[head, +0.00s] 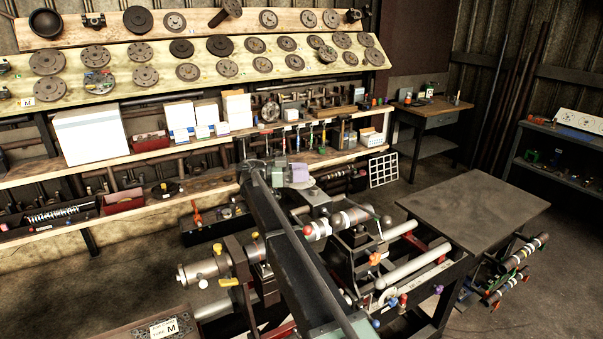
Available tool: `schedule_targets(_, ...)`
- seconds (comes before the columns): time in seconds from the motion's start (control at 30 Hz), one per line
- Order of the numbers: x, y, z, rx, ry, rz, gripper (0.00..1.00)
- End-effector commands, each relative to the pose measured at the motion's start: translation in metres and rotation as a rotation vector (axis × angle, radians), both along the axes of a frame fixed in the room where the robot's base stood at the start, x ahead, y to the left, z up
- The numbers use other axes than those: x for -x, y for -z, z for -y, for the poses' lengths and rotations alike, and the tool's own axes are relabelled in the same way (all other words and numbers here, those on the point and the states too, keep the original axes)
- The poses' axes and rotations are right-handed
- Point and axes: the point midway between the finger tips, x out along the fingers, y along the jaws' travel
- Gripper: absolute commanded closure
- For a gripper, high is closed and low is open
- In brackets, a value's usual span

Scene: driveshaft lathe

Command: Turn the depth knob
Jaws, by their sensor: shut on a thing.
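The lathe (395,270) stands in the middle of the head view, below the shelves, with steel cylinders and rods on it. Several coloured knobs sit on it: an orange one (374,258), a red one (307,230), a yellow one (217,248) and a blue one (376,323). No label shows which is the depth knob. My dark arm crosses in front of the lathe and hides part of its middle. I cannot make out my gripper's fingers or what is between them.
A grey tabletop (474,209) is right of the lathe. Shelves behind hold white boxes (91,135) and tools. Boards with round discs (187,71) hang above. A wooden bench (434,109) stands at the back. A rack with rods (520,256) is at the right. Open floor lies right of the tabletop.

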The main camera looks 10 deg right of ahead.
Motion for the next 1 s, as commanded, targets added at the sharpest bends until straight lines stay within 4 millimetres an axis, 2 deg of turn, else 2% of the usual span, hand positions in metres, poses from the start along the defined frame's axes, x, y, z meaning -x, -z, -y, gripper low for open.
schedule_targets(0.17, 0.000, 0.000, 0.000, 0.000, -0.003, 0.000, 0.84)
schedule_targets(0.2, 0.000, 0.000, 0.000, 0.000, -0.003, 0.000, 0.57)
schedule_targets(0.37, 0.000, 0.000, 0.000, 0.000, -0.004, 0.000, 0.35)
schedule_targets(0.67, 0.000, 0.000, -0.003, 0.000, -0.005, 0.000, 0.35)
schedule_targets(0.77, -0.002, 0.000, -0.014, 0.000, -0.006, 0.000, 0.35)
schedule_targets(1.0, -0.009, 0.000, -0.063, 0.000, -0.006, 0.000, 0.35)
